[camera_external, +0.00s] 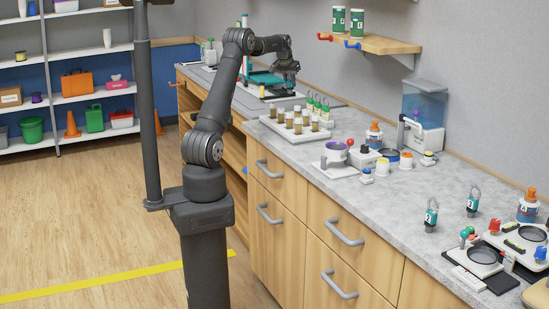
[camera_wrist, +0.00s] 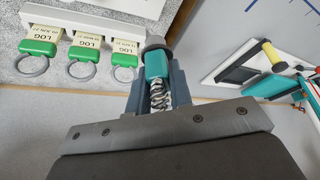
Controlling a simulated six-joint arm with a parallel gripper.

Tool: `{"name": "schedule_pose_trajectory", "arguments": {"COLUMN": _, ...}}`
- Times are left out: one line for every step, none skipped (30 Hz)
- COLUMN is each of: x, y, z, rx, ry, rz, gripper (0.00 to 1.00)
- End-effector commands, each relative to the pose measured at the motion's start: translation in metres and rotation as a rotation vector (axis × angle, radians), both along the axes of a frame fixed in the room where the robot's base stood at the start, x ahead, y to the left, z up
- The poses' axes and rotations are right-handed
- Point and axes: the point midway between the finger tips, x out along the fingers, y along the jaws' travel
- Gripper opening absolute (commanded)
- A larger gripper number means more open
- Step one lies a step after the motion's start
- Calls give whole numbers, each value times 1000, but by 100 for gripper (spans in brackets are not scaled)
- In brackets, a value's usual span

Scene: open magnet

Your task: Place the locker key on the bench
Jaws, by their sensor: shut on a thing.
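My gripper (camera_external: 288,82) is over the far part of the grey bench (camera_external: 385,200). In the wrist view, my gripper (camera_wrist: 158,88) is shut on a teal piece (camera_wrist: 157,66) with a grey rounded end and a silver twisted coil between the fingers. I cannot tell for sure that it is the locker key. Two similar teal pieces with grey loops stand on the near part of the bench, one at left (camera_external: 431,215) and one at right (camera_external: 472,200). The held piece is too small to make out in the external view.
Several green-ended LOG tags (camera_wrist: 84,55) with rings lie close left of my gripper in the wrist view. A tray of vials (camera_external: 296,122), a purple-topped device (camera_external: 335,152) and a blue-topped dispenser (camera_external: 424,105) stand on the bench. Bare bench shows along its front.

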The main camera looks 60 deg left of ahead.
Motion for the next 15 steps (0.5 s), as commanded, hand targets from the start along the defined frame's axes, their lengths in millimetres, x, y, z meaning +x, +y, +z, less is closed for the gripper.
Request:
{"name": "schedule_pose_trajectory", "arguments": {"x": -10, "y": 17, "z": -3, "rx": 1, "ry": -2, "rz": 49, "gripper": 0}}
{"name": "schedule_pose_trajectory", "arguments": {"x": -15, "y": 25, "z": -5, "rx": 1, "ry": -3, "rz": 74, "gripper": 0}}
{"name": "schedule_pose_trajectory", "arguments": {"x": -20, "y": 33, "z": -7, "rx": 1, "ry": -3, "rz": 103, "gripper": 0}}
{"name": "schedule_pose_trajectory", "arguments": {"x": -24, "y": 39, "z": -8, "rx": 2, "ry": -2, "rz": 121, "gripper": 0}}
{"name": "schedule_pose_trajectory", "arguments": {"x": -28, "y": 44, "z": -9, "rx": 2, "ry": -2, "rz": 136, "gripper": 0}}
{"name": "schedule_pose_trajectory", "arguments": {"x": -31, "y": 49, "z": -11, "rx": 2, "ry": -4, "rz": 152, "gripper": 0}}
{"name": "schedule_pose_trajectory", "arguments": {"x": -33, "y": 52, "z": -11, "rx": 2, "ry": -4, "rz": 161, "gripper": 0}}
{"name": "schedule_pose_trajectory", "arguments": {"x": -34, "y": 55, "z": -12, "rx": 3, "ry": -4, "rz": 169, "gripper": 0}}
{"name": "schedule_pose_trajectory", "arguments": {"x": -37, "y": 59, "z": -14, "rx": 2, "ry": -5, "rz": 176, "gripper": 0}}
{"name": "schedule_pose_trajectory", "arguments": {"x": -39, "y": 64, "z": -16, "rx": 2, "ry": -5, "rz": 181, "gripper": 0}}
{"name": "schedule_pose_trajectory", "arguments": {"x": -41, "y": 68, "z": -19, "rx": 2, "ry": -5, "rz": 183, "gripper": 0}}
{"name": "schedule_pose_trajectory", "arguments": {"x": -43, "y": 75, "z": -24, "rx": 1, "ry": -4, "rz": 185, "gripper": 0}}
{"name": "schedule_pose_trajectory", "arguments": {"x": -46, "y": 80, "z": -28, "rx": 2, "ry": -4, "rz": 185, "gripper": 0}}
{"name": "schedule_pose_trajectory", "arguments": {"x": -48, "y": 87, "z": -32, "rx": 2, "ry": -3, "rz": 184, "gripper": 0}}
{"name": "schedule_pose_trajectory", "arguments": {"x": -51, "y": 96, "z": -38, "rx": 2, "ry": -4, "rz": 185, "gripper": 0}}
